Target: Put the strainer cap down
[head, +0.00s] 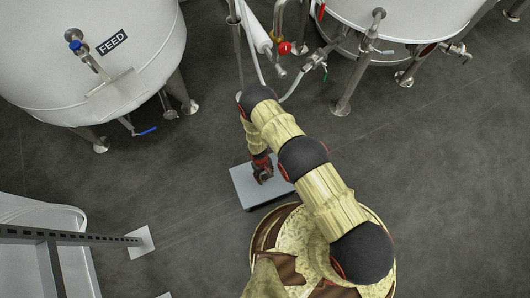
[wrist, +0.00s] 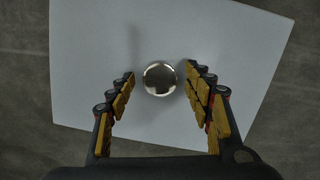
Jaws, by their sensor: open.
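The strainer cap (wrist: 160,78) is a small round shiny metal piece in the wrist view. It rests on a pale grey flat panel (wrist: 85,60), which also shows in the head view (head: 245,188). My gripper (wrist: 163,82) is open above the panel, with one finger on each side of the cap. Gaps show between the cap and both fingers. In the head view my gripper (head: 263,172) points down over the panel, and the cap cannot be made out there.
A white tank marked FEED (head: 95,50) stands at the upper left, another tank (head: 405,18) at the upper right. Pipes and valves (head: 285,47) run between them. A white tub (head: 45,215) and a dark metal frame (head: 75,237) are at the lower left. Grey floor (head: 440,170) is clear at right.

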